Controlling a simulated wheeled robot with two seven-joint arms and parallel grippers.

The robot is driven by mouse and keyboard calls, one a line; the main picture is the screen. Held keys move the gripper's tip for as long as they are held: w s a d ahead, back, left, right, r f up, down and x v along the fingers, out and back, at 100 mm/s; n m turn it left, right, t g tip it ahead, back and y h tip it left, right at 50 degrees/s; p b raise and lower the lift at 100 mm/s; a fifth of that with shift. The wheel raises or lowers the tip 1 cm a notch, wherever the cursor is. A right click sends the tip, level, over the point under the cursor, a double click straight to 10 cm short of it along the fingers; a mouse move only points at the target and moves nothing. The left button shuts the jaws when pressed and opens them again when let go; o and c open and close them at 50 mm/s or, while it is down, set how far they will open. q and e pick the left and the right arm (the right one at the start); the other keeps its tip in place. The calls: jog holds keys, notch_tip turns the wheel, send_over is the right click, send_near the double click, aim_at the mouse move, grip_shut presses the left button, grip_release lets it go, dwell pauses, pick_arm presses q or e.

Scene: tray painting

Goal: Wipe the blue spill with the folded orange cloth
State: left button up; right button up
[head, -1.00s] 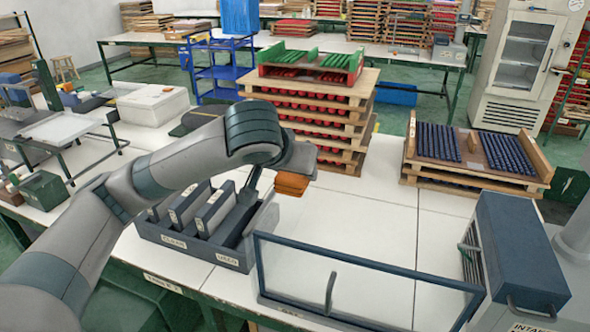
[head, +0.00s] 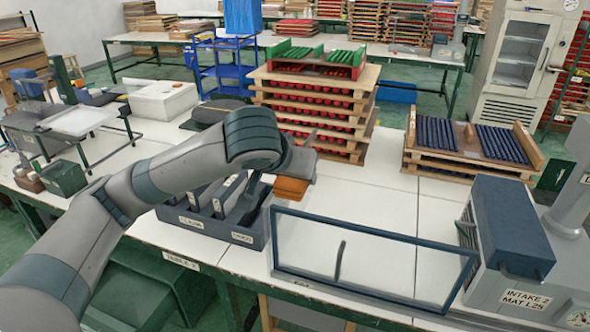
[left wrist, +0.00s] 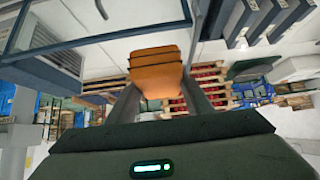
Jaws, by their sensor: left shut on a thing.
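The folded orange cloth (head: 291,189) is held in my left gripper (head: 298,172) above the white table, in front of the stack of pallets in the head view. In the left wrist view the cloth (left wrist: 155,70) sits between the two fingers of my left gripper (left wrist: 160,98), which are shut on it. It looks like several folded layers. I see no blue spill in either view; the arm, the bin or the framed panel may hide it. My right gripper is not in view.
A grey bin (head: 207,222) with upright panels stands under my left forearm. A blue-framed clear panel (head: 372,238) stands at the table's front, beside a blue-topped intake machine (head: 511,228). Pallets with red items (head: 318,108) stand behind. White table (head: 390,190) between is clear.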

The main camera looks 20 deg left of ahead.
pick_arm(q)
jog(key=shift+s+f, duration=0.15)
jog(key=shift+f, duration=0.65)
jog(key=s+f, duration=0.4)
jog(key=f, duration=0.6)
jog(key=s+f, duration=0.4)
jog(key=f, duration=0.6)
jog(key=shift+s+d+f, duration=0.25)
jog(key=shift+d+f, duration=0.15)
jog(key=shift+a, duration=0.1)
jog(key=shift+s+a+f, duration=0.1)
jog(key=shift+a, duration=0.25)
